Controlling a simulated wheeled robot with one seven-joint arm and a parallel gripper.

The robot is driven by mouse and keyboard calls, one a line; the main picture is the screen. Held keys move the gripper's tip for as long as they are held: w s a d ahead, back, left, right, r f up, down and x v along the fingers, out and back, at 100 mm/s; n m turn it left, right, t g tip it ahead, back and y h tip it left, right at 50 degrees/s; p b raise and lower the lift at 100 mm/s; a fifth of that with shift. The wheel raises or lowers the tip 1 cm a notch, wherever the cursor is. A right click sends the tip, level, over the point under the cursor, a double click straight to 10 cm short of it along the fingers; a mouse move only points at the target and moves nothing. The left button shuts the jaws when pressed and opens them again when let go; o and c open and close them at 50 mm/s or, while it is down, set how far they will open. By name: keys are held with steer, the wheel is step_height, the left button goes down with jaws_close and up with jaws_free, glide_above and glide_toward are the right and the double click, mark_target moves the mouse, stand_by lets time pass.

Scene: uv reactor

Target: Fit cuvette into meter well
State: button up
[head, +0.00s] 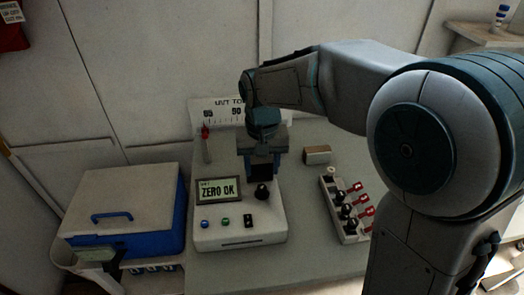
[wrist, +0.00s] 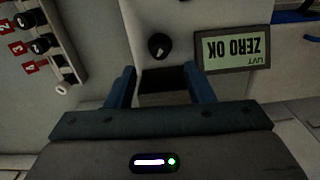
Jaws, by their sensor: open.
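The white meter (head: 240,228) stands on the grey table, and its screen (head: 219,190) reads "ZERO OK". My gripper (head: 262,174) is above the back part of the meter, pointing down. In the wrist view my gripper (wrist: 162,80) is open, with its two blue fingers apart on either side of a dark patch behind the black knob (wrist: 159,46). I cannot tell whether that patch is the well or the top of a cuvette in it. No cuvette shows clearly; the fingers hide the well in the head view.
A white rack (head: 347,232) with several black caps and red number tags stands right of the meter. A small brown-and-white block (head: 317,155) lies behind it. A blue cooler with a pale lid (head: 118,200) stands at left. A scale board (head: 222,108) is behind my gripper.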

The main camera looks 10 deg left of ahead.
step_height(320, 180, up, 5)
steer(key=shift+r, duration=0.2)
steer(key=shift+d, duration=0.1)
stand_by(0.4)
steer(key=s+d+f+m+t, duration=0.1)
steer(key=s+d+f, duration=0.1)
steer(key=s+d, duration=0.5)
steer(key=s+d+f+m+t, duration=0.1)
steer(key=s+d+f+t, duration=0.1)
steer(key=s+d, duration=0.5)
steer(key=shift+d, duration=3.35)
steer(key=shift+s, duration=0.1)
